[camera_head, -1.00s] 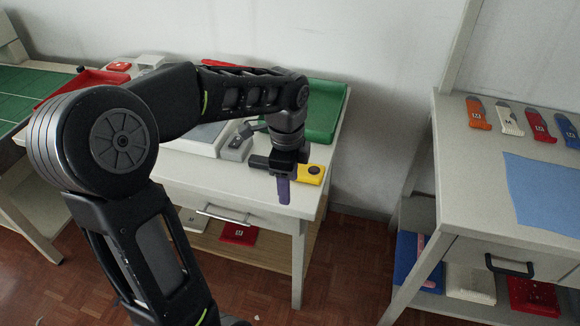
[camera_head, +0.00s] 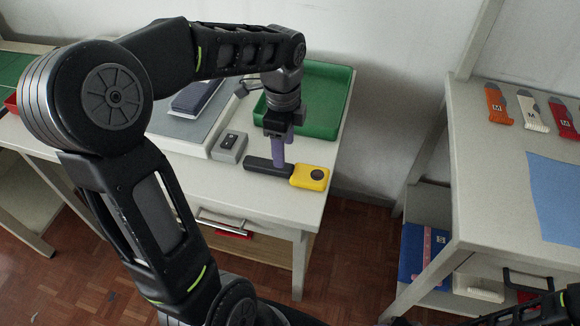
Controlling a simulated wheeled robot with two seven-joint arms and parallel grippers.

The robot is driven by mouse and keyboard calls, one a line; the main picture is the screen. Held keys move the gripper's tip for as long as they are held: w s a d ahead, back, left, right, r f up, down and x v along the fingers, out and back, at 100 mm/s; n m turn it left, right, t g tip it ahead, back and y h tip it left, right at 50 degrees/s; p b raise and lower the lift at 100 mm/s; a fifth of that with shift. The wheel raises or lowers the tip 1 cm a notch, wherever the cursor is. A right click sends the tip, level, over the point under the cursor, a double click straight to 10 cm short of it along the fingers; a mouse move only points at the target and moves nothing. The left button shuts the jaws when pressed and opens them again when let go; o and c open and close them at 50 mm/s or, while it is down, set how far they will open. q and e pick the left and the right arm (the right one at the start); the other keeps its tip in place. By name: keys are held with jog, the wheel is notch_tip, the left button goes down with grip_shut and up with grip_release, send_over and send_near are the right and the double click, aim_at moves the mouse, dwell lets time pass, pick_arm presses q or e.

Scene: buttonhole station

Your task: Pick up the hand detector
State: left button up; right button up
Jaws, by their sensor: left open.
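The hand detector has a yellow square head (camera_head: 311,177) and a black handle (camera_head: 268,167). It lies flat near the front right corner of the white table, its handle pointing left. My left gripper (camera_head: 279,158) points down over the handle, with its purple fingers seen nearly edge-on. It is open. The fingertips appear at the handle's far side in the picture; whether they touch it cannot be told. My right gripper is not in view; only part of my right arm shows at the bottom right.
A green tray (camera_head: 333,88) stands behind the gripper. A small grey box (camera_head: 229,147) and a grey flat-topped unit (camera_head: 178,130) are left of the detector. A second bench (camera_head: 470,150) stands to the right, across a floor gap.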

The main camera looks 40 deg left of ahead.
aim_at(285, 167)
pick_arm(q)
jog(key=shift+f, duration=1.35)
notch_tip(285, 167, down, 5)
jog(key=shift+w+f, duration=0.15)
jog(key=shift+c, duration=0.4)
grip_shut()
